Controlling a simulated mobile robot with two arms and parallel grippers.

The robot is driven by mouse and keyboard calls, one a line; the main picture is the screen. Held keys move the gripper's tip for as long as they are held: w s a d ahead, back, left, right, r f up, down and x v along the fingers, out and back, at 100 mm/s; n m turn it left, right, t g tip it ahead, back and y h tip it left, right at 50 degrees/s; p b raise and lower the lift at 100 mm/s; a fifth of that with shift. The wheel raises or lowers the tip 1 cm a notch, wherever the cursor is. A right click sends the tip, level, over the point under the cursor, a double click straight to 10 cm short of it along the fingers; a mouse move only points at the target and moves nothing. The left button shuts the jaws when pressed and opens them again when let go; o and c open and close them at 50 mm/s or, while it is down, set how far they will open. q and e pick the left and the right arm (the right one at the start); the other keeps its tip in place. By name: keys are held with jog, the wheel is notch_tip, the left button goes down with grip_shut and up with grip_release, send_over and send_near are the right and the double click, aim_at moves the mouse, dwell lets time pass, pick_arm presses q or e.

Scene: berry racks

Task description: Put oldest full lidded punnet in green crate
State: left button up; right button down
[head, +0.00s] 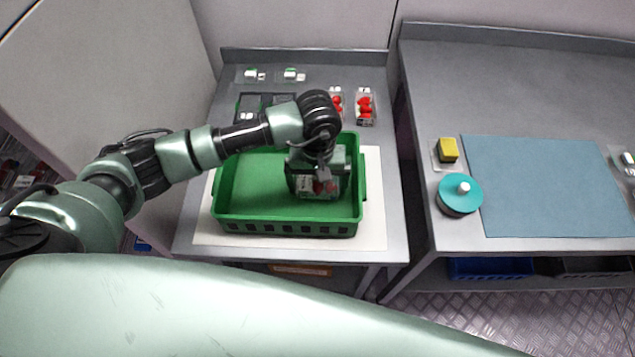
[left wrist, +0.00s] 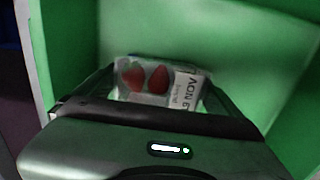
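The green crate (head: 240,215) stands on a white mat on the left bench. My left gripper (head: 320,180) reaches down into the right part of the crate. A clear punnet with red strawberries (head: 305,187) is between its fingers, inside the crate walls. In the left wrist view the punnet (left wrist: 150,78) shows a white label with partly readable letters, seen upside down, like "NOV". The fingers lie along both its sides. Whether the punnet touches the crate floor is hidden. Two more punnets with red berries (head: 365,106) (head: 337,102) stand behind the crate. My right gripper is not in view.
Clear punnets (head: 252,75) (head: 291,75) with pale labels stand at the back of the left bench. Dark trays (head: 248,108) lie behind the crate. The right bench holds a blue mat (head: 550,185), a teal round object (head: 459,195) and a yellow block (head: 447,150). The crate's left part looks empty.

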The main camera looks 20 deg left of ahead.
pick_arm(q)
jog(key=shift+r, duration=0.1)
jog(key=shift+r+p, duration=0.2)
jog(key=shift+p, duration=0.15)
jog(key=shift+w+r+b, duration=0.1)
jog(key=shift+r+b, duration=0.25)
notch_tip(320, 180, up, 11)
jog(key=b, duration=0.3)
